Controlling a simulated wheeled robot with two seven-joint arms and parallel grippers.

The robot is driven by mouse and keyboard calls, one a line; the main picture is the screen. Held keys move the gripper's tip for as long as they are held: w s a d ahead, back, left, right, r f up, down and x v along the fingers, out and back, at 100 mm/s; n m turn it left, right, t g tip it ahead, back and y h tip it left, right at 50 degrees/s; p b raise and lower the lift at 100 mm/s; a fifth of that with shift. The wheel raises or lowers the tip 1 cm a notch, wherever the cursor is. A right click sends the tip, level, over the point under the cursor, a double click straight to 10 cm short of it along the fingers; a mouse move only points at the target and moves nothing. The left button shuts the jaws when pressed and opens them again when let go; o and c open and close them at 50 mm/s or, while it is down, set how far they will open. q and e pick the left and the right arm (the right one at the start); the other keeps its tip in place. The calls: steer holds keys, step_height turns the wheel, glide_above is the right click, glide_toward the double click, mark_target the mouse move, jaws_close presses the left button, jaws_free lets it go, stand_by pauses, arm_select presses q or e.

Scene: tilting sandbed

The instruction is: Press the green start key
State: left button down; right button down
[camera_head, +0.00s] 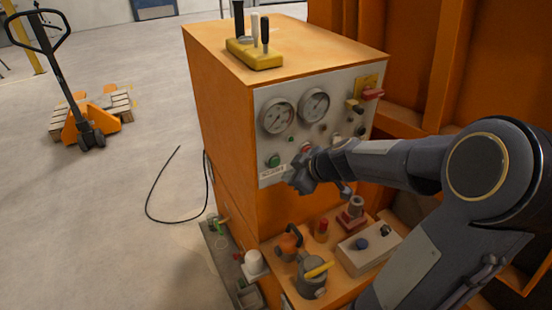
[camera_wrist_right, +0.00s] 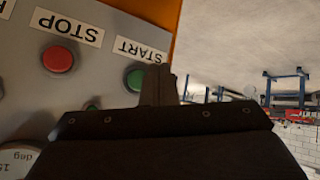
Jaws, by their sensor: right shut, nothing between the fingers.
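The green start key (camera_head: 273,160) is a round button on the grey front panel (camera_head: 275,95) of the orange cabinet. In the right wrist view the green key (camera_wrist_right: 134,79) sits beside an upside-down START label (camera_wrist_right: 140,50), partly covered by my finger. My right gripper (camera_head: 297,180) is shut and empty, just right of and below the key in the head view. In the right wrist view its fingertips (camera_wrist_right: 160,80) overlap the key's right edge. I cannot tell whether they touch it. My left gripper is not in view.
Two round gauges (camera_head: 277,116) are above. Levers stand on a yellow block (camera_head: 254,54) on top. A lower shelf holds a yellow-handled valve (camera_head: 312,279) and a grey control box (camera_head: 369,248).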

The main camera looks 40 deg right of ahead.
mark_target(275, 162)
steer(key=shift+w+d, duration=0.15)
steer(key=shift+w, duration=1.4)
stand_by(0.9)
steer(key=shift+w+b, duration=0.35)
steer(key=shift+w, duration=0.05)
